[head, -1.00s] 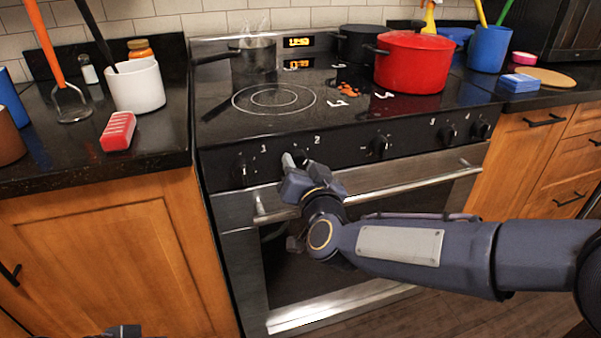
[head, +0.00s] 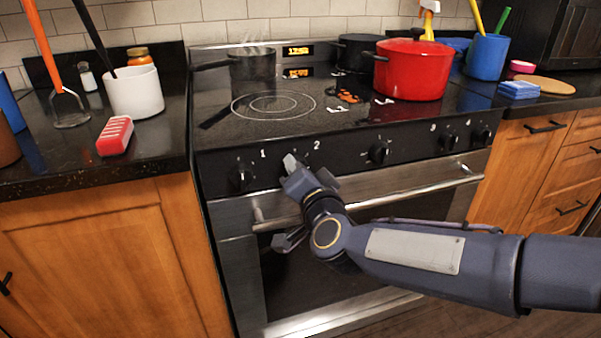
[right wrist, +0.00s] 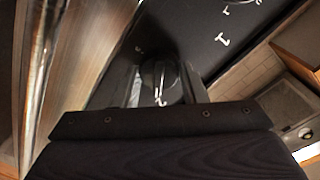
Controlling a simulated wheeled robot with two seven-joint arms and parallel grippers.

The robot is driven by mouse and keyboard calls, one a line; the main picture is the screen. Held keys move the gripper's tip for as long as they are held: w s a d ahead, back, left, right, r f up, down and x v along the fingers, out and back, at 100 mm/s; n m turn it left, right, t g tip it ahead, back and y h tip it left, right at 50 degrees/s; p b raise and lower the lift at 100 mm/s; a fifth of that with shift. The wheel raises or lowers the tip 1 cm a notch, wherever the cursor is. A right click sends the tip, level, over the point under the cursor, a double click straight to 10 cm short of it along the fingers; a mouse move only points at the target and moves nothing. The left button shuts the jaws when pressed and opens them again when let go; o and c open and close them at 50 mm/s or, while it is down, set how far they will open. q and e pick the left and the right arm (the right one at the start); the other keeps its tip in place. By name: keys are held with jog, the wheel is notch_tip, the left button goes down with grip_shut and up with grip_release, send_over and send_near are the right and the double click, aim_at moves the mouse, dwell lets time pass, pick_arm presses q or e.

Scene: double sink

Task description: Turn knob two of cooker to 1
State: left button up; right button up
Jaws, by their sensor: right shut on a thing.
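The cooker (head: 222,160) has a black front panel with a row of knobs and white numerals. My right gripper (head: 290,163) is at the second knob from the left, between the numerals 1 and 2, and mostly hides it in the head view. In the right wrist view this dark round knob (right wrist: 158,78) sits between the two fingers of my right gripper (right wrist: 162,84), which are shut on it. A white mark shows at the knob's lower edge there. The knob's exact setting is hard to read. My left gripper is not in view.
Another knob (head: 243,176) is just left of my gripper, and a third knob (head: 378,152) is farther right. A red pot (head: 412,72) and a steaming saucepan (head: 252,66) stand on the cooktop.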

jog(key=o, duration=1)
jog(key=shift+c, duration=0.2)
jog(key=p+v, duration=0.1)
jog(key=v, duration=0.6)
jog(key=shift+s+p, duration=0.35)
jog(key=shift+s, duration=0.05)
jog(key=shift+d, duration=0.2)
